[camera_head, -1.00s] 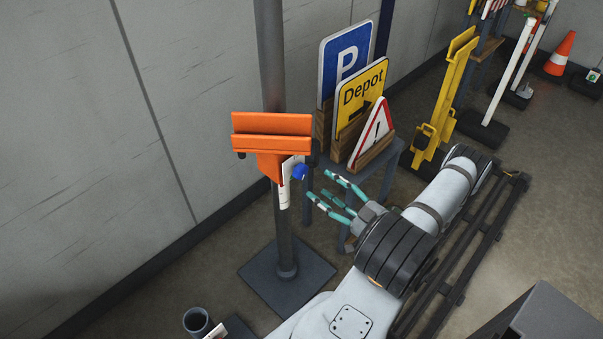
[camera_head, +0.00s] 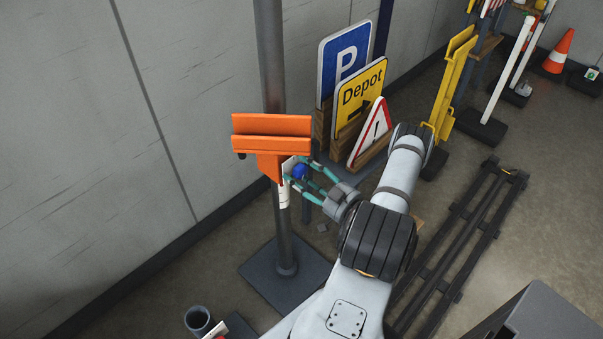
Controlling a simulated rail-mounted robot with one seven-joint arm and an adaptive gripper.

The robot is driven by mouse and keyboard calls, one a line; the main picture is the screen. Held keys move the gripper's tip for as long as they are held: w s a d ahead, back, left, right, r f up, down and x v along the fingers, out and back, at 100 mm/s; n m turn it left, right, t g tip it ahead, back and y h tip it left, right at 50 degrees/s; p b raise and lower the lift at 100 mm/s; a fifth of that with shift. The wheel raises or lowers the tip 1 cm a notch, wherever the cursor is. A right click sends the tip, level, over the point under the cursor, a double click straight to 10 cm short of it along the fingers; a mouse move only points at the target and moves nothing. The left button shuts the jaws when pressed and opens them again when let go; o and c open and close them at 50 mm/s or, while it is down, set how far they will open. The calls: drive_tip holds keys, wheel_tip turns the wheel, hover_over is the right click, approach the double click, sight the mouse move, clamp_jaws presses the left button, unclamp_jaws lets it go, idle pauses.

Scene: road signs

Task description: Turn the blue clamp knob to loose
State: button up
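The blue clamp knob (camera_head: 300,172) sticks out from the right side of the orange bracket (camera_head: 272,146) on the grey pole (camera_head: 273,65). A white label (camera_head: 284,192) hangs at the bracket beside the knob. My gripper (camera_head: 304,177) has its teal fingers on either side of the knob, with the knob between them. The fingers stand apart; whether they touch the knob cannot be told at this size. The knob's far side and its setting are hidden or too small to read.
The pole's square base (camera_head: 287,280) stands on the floor. A dark cup (camera_head: 198,321) is at the bottom left.

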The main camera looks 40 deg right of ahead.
drive_tip(key=shift+a+f, duration=0.1)
drive_tip(key=c, duration=0.9)
